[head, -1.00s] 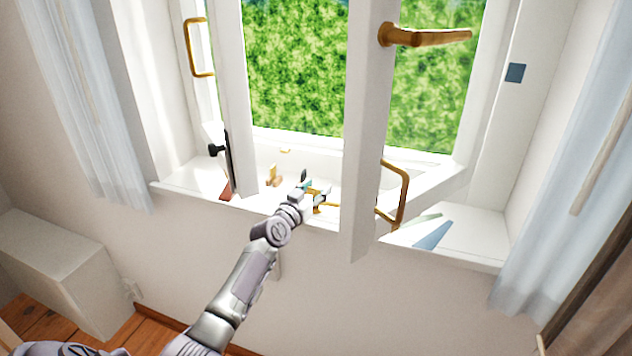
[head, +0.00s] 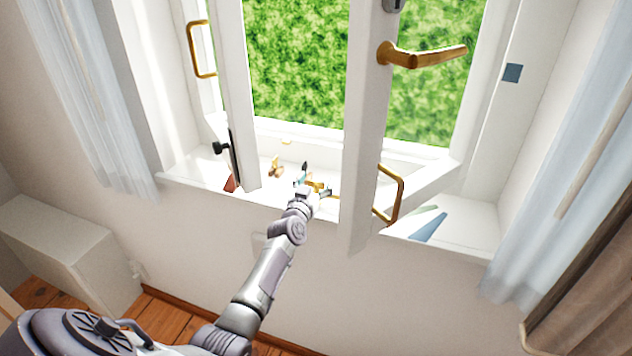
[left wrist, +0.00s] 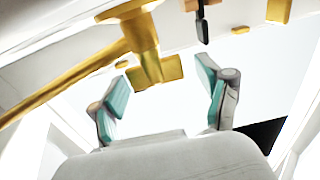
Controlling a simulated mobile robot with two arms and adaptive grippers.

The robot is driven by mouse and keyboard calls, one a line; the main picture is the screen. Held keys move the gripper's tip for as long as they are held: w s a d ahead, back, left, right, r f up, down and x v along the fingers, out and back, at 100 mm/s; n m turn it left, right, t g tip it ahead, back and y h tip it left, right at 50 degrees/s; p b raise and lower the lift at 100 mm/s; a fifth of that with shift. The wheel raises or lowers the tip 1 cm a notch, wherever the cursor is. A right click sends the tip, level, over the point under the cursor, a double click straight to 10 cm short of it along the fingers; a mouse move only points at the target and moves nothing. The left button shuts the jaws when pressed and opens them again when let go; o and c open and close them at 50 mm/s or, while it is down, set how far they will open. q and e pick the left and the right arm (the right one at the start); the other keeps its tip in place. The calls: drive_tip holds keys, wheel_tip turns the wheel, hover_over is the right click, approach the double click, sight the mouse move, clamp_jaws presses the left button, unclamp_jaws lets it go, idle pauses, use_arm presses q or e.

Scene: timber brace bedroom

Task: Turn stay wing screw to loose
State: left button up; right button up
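The brass stay wing screw (left wrist: 153,66) shows in the left wrist view, with flat wings to either side of its stem. A long brass stay bar (left wrist: 62,82) runs from it to the lower left. My left gripper (left wrist: 165,80) is open, its teal-padded fingers apart on either side of the wings. No finger visibly presses on the screw. In the head view my left gripper (head: 312,190) is over the window sill, where it partly hides the small brass screw. My right gripper is not in view.
The open window sash (head: 362,150) stands just right of my gripper, with a brass pull handle (head: 402,190) on it. Another sash (head: 236,100) stands to the left. A small brass fitting (head: 276,167) and a blue flat piece (head: 430,227) are on the sill (head: 470,232).

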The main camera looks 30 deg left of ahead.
use_arm(q)
drive_tip(key=shift+s, duration=0.1)
drive_tip(key=shift+s+d, duration=0.2)
drive_tip(key=shift+s, duration=0.05)
drive_tip(key=v, duration=1.1)
drive_tip(key=shift+s, duration=0.15)
drive_tip(key=s+d+f+m+g+h+b, duration=0.15)
drive_tip(key=s+d+f, duration=0.25)
drive_tip(key=f, duration=0.8)
drive_tip(key=s+d+f+g+h, duration=0.1)
drive_tip(key=s+d+f+g, duration=0.25)
drive_tip(key=f, duration=0.75)
drive_tip(key=s+d+f+m+g+h+b, duration=0.1)
drive_tip(key=s+d+f+g, duration=0.3)
drive_tip(key=f, duration=0.8)
drive_tip(key=s+d+f+m+g+h+b, duration=0.1)
drive_tip(key=s+d+f+m+g+b, duration=0.2)
drive_tip(key=s+f, duration=1.5)
drive_tip(key=s+d+f+g, duration=0.1)
drive_tip(key=s+f+g, duration=0.1)
drive_tip(key=s, duration=0.8)
drive_tip(key=s+f+g, duration=0.2)
drive_tip(key=s, duration=0.8)
drive_tip(key=shift+s+d+f, duration=0.15)
drive_tip(key=shift+d+f, duration=0.05)
drive_tip(key=shift+d, duration=0.2)
drive_tip(key=shift+s, duration=0.25)
drive_tip(key=shift+c, duration=0.3)
